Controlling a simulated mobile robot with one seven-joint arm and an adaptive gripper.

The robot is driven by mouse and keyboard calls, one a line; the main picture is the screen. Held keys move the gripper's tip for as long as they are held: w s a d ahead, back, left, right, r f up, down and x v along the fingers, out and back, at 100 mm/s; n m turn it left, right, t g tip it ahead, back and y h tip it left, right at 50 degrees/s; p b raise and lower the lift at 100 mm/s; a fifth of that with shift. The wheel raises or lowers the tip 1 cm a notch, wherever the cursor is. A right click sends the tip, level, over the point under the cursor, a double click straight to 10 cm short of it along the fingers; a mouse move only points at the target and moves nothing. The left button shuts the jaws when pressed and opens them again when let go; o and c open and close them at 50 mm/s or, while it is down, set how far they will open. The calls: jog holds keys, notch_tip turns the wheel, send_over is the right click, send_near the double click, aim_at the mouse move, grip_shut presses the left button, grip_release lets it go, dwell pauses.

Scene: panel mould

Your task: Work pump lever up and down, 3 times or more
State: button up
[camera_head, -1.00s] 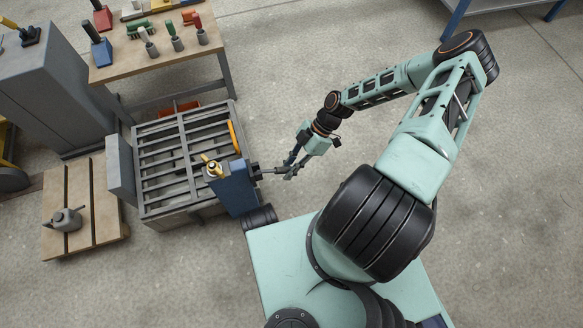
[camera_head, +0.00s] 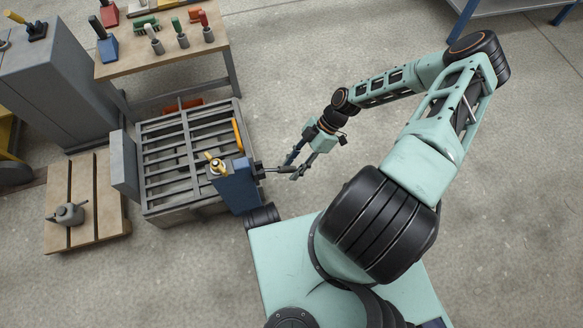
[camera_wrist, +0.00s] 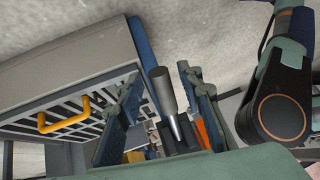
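The pump is a blue box (camera_head: 237,190) with a brass and yellow fitting on top, at the right end of the grey mould frame in the head view. Its lever (camera_head: 275,169) is a grey rod that sticks out to the right, roughly level. In the wrist view the lever's dark grey round handle (camera_wrist: 162,90) points toward the top of the picture. My gripper (camera_head: 298,166) is at the lever's outer end. In the wrist view its two fingers (camera_wrist: 160,98) stand apart on either side of the handle, with gaps showing; the gripper is open.
The grey slatted mould (camera_head: 150,168) has a yellow handle (camera_head: 238,135), also in the wrist view (camera_wrist: 65,115). A wooden table (camera_head: 160,62) with tools stands behind it. Floor right of the lever is clear.

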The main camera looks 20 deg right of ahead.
jog(key=v, duration=1)
jog(key=shift+d+r, duration=0.25)
jog(key=shift+r, duration=0.05)
jog(key=shift+w, duration=0.1)
